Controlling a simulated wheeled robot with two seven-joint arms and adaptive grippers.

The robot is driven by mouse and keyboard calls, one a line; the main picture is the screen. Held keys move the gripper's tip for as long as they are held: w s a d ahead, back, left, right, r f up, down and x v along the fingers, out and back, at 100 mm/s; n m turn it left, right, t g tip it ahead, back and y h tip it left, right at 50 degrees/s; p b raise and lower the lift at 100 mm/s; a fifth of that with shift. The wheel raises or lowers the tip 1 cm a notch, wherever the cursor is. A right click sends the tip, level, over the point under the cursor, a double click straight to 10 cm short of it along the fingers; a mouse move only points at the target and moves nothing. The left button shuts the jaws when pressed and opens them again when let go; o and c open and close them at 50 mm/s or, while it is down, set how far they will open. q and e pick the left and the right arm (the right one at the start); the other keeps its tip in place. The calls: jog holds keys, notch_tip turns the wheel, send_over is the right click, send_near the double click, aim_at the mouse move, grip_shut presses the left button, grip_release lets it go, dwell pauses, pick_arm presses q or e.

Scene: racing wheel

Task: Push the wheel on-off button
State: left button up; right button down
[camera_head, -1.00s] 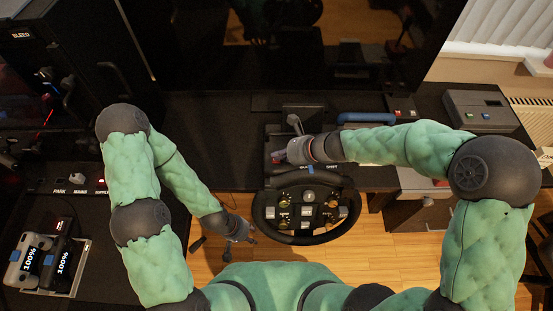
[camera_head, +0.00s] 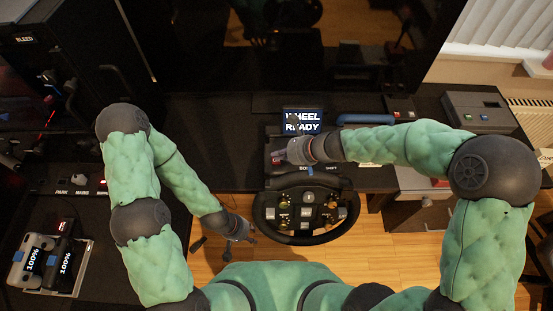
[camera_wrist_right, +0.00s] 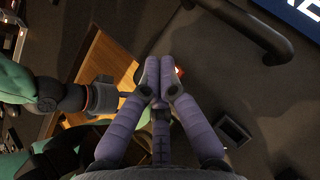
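The racing wheel (camera_head: 307,234) is upright in front of me, with lit buttons on its hub. The small screen (camera_head: 302,121) behind it reads "WHEEL READY". My right gripper (camera_head: 284,156) is low over the wheel base (camera_head: 285,183), left of its middle. In the right wrist view its purple fingers (camera_wrist_right: 160,82) meet at the tips and hold nothing visible. A small red part (camera_wrist_right: 179,72), perhaps the on-off button, shows beside and partly behind the fingertips; I cannot tell whether they touch it. My left gripper (camera_head: 252,234) hangs left of the wheel, empty, its fingers apart.
A blue bar handle (camera_head: 366,119) lies behind my right forearm. A grey box with buttons (camera_head: 481,111) stands on the desk at right. A tray with two devices (camera_head: 45,266) is at lower left. The dark desk left of the wheel base is clear.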

aim_at(279, 161)
jog(key=shift+r+p, duration=2.7)
jog(key=shift+r, duration=0.3)
